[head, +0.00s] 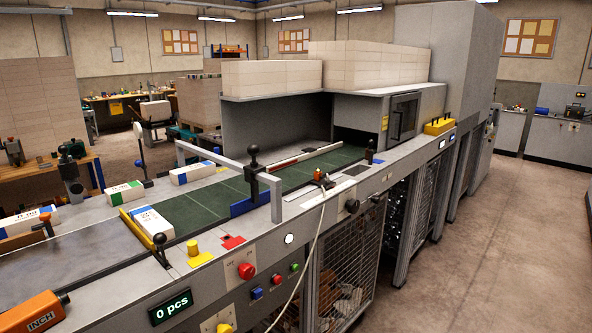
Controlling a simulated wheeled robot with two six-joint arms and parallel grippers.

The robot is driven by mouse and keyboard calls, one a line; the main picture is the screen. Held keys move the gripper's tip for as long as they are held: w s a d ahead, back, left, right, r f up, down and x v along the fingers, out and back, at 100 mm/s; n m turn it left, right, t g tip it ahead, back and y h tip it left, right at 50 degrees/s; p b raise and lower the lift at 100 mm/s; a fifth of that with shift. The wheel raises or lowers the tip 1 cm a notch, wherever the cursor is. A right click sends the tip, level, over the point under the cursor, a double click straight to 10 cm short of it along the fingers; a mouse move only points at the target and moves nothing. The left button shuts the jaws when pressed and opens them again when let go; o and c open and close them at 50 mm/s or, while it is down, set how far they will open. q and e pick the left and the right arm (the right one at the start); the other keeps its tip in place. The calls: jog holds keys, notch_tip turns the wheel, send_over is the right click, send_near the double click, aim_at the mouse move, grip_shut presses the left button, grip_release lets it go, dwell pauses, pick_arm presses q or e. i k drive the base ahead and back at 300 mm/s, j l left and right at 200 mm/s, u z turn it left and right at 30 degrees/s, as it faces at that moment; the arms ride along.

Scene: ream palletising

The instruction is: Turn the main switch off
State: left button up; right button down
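A long grey machine fills the middle of the head view, with controls along its front panel. A red knob (247,271) sits on a pale plate on that panel; it may be the main switch, but I cannot read a label or its setting. A yellow knob (225,328) is partly cut off at the bottom edge. Beside the red knob are a blue button (257,293), a red button (276,279) and a green button (294,266). A lit display (171,307) reads "0 pcs". Neither of my grippers is in view.
Wrapped reams lie on the machine, one (152,223) by a yellow bar. An orange box (33,312) marked "INCH" is at lower left. A pale cable (314,250) hangs across the front, left of a mesh guard (345,265). The floor (500,250) at right is clear.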

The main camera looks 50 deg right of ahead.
aim_at(247, 271)
jog(key=z, duration=1.65)
